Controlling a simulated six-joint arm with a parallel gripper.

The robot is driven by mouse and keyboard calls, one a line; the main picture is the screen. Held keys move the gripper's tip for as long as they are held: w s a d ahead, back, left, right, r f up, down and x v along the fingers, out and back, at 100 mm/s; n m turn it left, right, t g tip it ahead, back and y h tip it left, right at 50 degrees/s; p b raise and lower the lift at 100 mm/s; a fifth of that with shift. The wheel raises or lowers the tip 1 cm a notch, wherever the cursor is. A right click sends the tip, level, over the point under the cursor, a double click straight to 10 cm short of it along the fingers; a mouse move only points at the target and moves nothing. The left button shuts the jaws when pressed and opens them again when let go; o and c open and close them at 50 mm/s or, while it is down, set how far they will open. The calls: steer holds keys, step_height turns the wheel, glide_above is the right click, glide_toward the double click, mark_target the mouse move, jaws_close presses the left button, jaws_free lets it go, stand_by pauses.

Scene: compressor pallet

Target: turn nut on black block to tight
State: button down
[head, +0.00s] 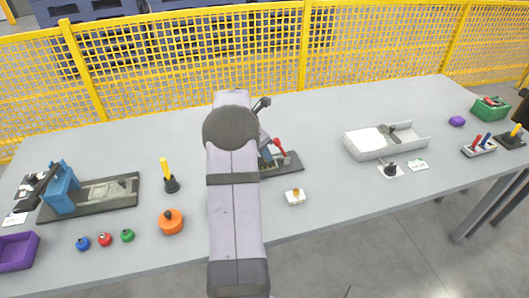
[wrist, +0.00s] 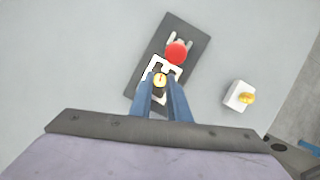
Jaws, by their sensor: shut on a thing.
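In the wrist view, the black block (wrist: 142,98) is a dark flat plate lying tilted on the grey table. It carries a white plate (wrist: 153,66) and a clamp with a red knob (wrist: 176,52). A small brass nut (wrist: 160,79) with a red mark sits at the white plate. My gripper (wrist: 160,84) has its two blue fingers shut on the nut, one on each side. In the head view, the black block (head: 291,161) shows right of my arm, with the red-handled clamp (head: 280,147) on it. My arm hides the nut there.
A grey tray (head: 420,149) lies further right. An orange round part (head: 171,222) and a blue fixture (head: 62,188) are on the left. The table's front edge is near.

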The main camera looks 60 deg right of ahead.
steer(key=shift+r, duration=0.1)
steer(key=m+p, duration=0.2)
steer(key=shift+w+r+g+p, duration=0.1)
steer(key=shift+g+p, duration=0.2)
steer(key=shift+g, duration=0.1)
steer(key=m+y+p, duration=0.1)
steer(key=m+p, duration=0.1)
steer(key=shift+w+d+m+g+p, duration=0.1)
steer(key=shift+d+m+g+p, duration=0.05)
steer(key=shift+m+g+p, duration=0.2)
steer(key=m+g+y+p, duration=0.1)
steer(key=m, duration=0.2)
steer(key=shift+d+m+p, duration=0.15)
steer(key=shift+m+p, duration=0.1)
steer(key=shift+p, duration=0.15)
steer(key=shift+w+f+m+y, duration=0.1)
steer(key=shift+f+m+y, duration=0.15)
steer(key=shift+m, duration=0.65)
steer(key=shift+m+p, duration=0.3)
steer(key=c, duration=1.7)
jaws_free()
steer(key=shift+o, duration=0.2)
